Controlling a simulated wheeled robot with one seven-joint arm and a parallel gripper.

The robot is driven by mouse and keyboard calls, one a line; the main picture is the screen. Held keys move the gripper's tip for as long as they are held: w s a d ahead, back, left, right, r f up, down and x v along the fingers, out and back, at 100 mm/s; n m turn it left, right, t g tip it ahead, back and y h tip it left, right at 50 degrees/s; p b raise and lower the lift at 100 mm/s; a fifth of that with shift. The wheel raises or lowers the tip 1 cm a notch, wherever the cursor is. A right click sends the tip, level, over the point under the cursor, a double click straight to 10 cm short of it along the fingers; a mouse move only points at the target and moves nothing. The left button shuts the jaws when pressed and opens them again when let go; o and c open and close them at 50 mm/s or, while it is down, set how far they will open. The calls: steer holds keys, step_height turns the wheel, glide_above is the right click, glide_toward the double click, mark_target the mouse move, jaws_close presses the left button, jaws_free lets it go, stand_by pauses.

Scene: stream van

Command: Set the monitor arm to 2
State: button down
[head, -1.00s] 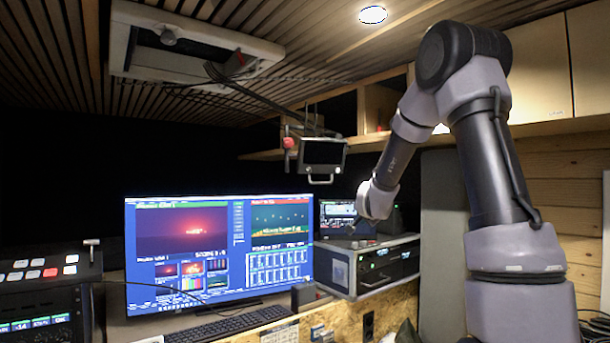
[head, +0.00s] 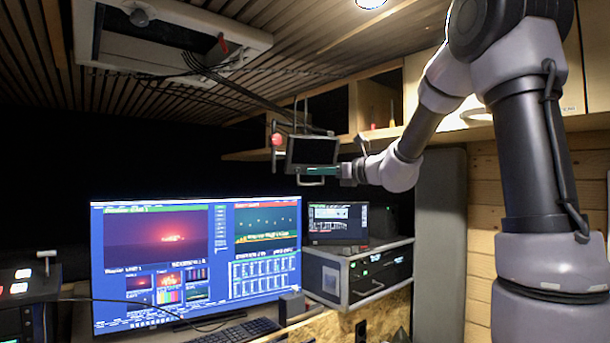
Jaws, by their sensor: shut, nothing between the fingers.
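The monitor arm carries a small dark screen (head: 312,151) that hangs under the slatted ceiling, with a red knob (head: 277,139) at its left and a handle bar below it. No number or scale for its setting can be read. My gripper (head: 318,171) reaches in from the right, level with the lower edge of the small screen. Its slim greenish fingers are shut and overlap the screen's bottom edge in the picture. I cannot tell whether they touch it.
A large monitor (head: 197,262) stands on the desk below. A silver-edged equipment case (head: 358,274) with a small display (head: 338,222) on top stands right of it. A wooden shelf (head: 375,138) runs behind my arm. Cables (head: 205,70) hang from the ceiling hatch.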

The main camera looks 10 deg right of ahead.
mark_target(274, 173)
steer(key=x, duration=1.2)
steer(key=shift+w+a, duration=0.25)
steer(key=shift+a, duration=0.1)
steer(key=shift+f, duration=0.1)
steer(key=x, duration=0.3)
steer(key=shift+a, duration=0.3)
steer(key=shift+d, duration=0.15)
